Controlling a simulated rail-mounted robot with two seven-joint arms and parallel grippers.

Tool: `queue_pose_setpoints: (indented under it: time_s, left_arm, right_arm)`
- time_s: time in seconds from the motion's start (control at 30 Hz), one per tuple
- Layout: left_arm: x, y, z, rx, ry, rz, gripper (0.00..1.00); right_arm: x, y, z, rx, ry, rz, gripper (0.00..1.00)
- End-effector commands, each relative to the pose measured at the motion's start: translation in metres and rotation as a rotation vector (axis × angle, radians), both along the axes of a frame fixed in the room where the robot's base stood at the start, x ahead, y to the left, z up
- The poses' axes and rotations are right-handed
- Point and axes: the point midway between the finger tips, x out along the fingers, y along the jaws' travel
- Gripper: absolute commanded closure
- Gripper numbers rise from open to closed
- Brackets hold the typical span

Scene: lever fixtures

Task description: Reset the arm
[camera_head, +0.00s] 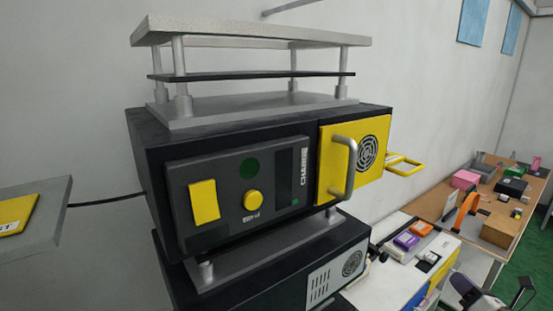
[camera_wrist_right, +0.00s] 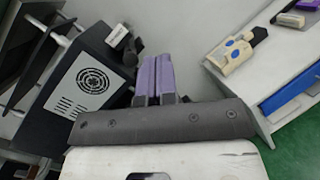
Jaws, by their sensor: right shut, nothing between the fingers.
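My right gripper (camera_wrist_right: 156,80) shows in the right wrist view with its two purple fingers side by side and shut. Nothing shows between them. It points toward the floor-side area near a dark machine and is apart from the objects around it. My left gripper is not in view.
A black charger unit (camera_head: 150,150) with a yellow panel (camera_head: 370,185) and grey handle (camera_head: 345,170) fills the middle. A grey shelf (camera_head: 45,235) stands left. A white bench (camera_head: 390,275) and a cluttered brown table (camera_head: 480,205) stand right. Green floor shows beyond.

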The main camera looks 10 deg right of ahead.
Motion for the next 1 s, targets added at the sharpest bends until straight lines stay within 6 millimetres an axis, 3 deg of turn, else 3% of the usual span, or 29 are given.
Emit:
queue_pose_setpoints:
  time_s: [0.2, 0.37, 0.47, 0.6, 0.7, 0.9, 1.0]
  left_arm:
    - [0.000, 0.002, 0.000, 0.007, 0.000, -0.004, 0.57]
    - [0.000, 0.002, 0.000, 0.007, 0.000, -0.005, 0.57]
    - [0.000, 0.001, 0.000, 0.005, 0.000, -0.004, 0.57]
    - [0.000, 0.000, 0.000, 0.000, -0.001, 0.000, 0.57]
    - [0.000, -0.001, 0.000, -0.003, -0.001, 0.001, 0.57]
    - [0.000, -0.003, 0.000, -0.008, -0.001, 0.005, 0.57]
    - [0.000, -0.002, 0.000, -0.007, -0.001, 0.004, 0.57]
  right_arm:
    - [-0.013, -0.028, 0.023, 0.562, -0.111, -0.312, 1.00]
    - [-0.037, -0.017, 0.009, 1.006, -0.178, -0.509, 1.00]
    - [-0.061, 0.011, -0.028, 1.291, -0.160, -0.648, 1.00]
    - [-0.109, 0.075, -0.096, 1.602, -0.026, -0.861, 1.00]
    - [-0.146, 0.125, -0.135, 1.730, 0.118, -0.978, 1.00]
    - [-0.219, 0.228, -0.188, 1.951, 0.432, -1.075, 1.00]
    - [-0.247, 0.259, -0.202, 2.029, 0.513, -1.120, 1.00]
